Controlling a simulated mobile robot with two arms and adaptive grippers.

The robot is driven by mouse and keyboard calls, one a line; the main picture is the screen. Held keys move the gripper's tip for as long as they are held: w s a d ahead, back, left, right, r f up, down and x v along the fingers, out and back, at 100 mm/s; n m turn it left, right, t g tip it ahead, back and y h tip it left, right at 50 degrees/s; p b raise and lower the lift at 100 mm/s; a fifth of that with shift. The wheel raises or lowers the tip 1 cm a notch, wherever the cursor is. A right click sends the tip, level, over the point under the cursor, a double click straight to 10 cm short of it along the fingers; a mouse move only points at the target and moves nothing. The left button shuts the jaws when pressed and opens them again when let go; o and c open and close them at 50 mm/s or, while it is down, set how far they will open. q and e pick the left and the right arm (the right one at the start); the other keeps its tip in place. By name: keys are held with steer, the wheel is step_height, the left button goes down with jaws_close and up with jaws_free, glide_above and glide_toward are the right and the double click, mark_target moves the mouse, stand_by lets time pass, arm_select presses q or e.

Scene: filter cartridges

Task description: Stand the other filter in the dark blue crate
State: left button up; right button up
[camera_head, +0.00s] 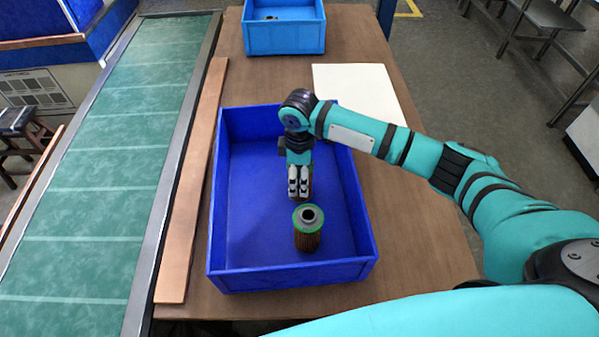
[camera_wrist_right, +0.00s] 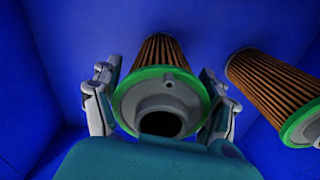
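The dark blue crate (camera_head: 225,190) stands on the brown table. One filter (camera_head: 308,232), with a green rim and brown pleats, stands upright in its near part. My right gripper (camera_head: 298,192) points down inside the crate, just behind that filter. In the right wrist view, a second filter (camera_wrist_right: 163,92) is between my gripper's fingers (camera_wrist_right: 160,85). Blue gaps show between the fingertips and its pleats, so the gripper looks open around it. It looks upright; its base contact is hidden. The first filter (camera_wrist_right: 283,95) is beside it, apart. My left gripper is out of view.
A lighter blue crate (camera_head: 285,38) with something small inside stands at the far end. A white sheet (camera_head: 360,85) lies right of the dark blue crate, partly behind my arm. A wooden strip (camera_head: 190,190) and green conveyor (camera_head: 100,170) run along the left.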

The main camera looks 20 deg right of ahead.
steer(key=shift+o, duration=0.3)
steer(key=shift+r, duration=0.1)
steer(key=shift+r, duration=0.3)
step_height(320, 180, up, 12)
steer(key=shift+f+b, duration=0.2)
steer(key=shift+b, duration=0.85)
